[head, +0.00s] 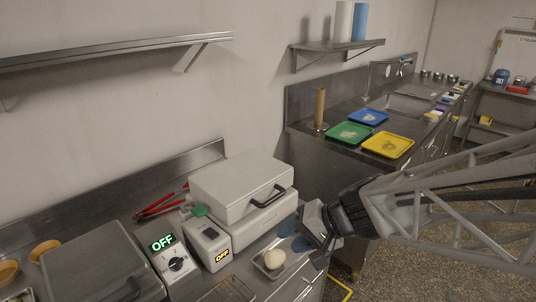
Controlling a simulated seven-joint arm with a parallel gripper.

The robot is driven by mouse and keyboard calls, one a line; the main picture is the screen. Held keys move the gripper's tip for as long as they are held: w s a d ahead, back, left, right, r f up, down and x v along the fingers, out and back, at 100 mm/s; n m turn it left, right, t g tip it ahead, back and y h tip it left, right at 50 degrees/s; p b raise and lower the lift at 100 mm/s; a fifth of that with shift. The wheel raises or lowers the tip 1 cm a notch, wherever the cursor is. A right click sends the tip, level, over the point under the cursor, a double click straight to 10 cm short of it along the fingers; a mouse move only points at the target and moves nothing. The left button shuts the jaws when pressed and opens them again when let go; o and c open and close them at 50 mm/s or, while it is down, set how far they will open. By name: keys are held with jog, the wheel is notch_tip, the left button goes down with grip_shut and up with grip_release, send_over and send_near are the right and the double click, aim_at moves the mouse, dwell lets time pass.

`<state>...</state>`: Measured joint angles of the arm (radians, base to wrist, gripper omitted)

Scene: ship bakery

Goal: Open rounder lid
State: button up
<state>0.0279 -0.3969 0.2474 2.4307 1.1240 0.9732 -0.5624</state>
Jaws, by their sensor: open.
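The rounder is a white two-part box on the steel counter, with its white lid (240,185) lying flat and closed over the lower base (258,224). A black handle (272,200) is on the lid's front face. My gripper (314,236) is to the right of the rounder and a little lower in the picture than the handle, apart from it. Its jaws are open, with nothing seen between them. The far finger is partly hard to make out.
A pale dough ball (274,259) sits in a small tray below the rounder. A white control box (207,241) reading OFF stands left of it, beside a dial panel (172,262) also reading OFF. Red tongs (160,204) lie behind. A wall shelf (115,50) hangs above.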

jog(key=w+f+m+t+y, duration=0.2)
jog(key=w+m+t, duration=0.15)
jog(key=w, duration=0.45)
jog(key=m+t, duration=0.3)
jog(key=t, duration=0.2)
send_near(275, 199)
jog(key=shift+w+a+f+h, duration=0.15)
jog(key=shift+w+a+h, duration=0.15)
jog(key=shift+w+a, duration=0.8)
jog(key=shift+w+a, duration=0.1)
jog(key=shift+x, duration=3.75)
grip_shut()
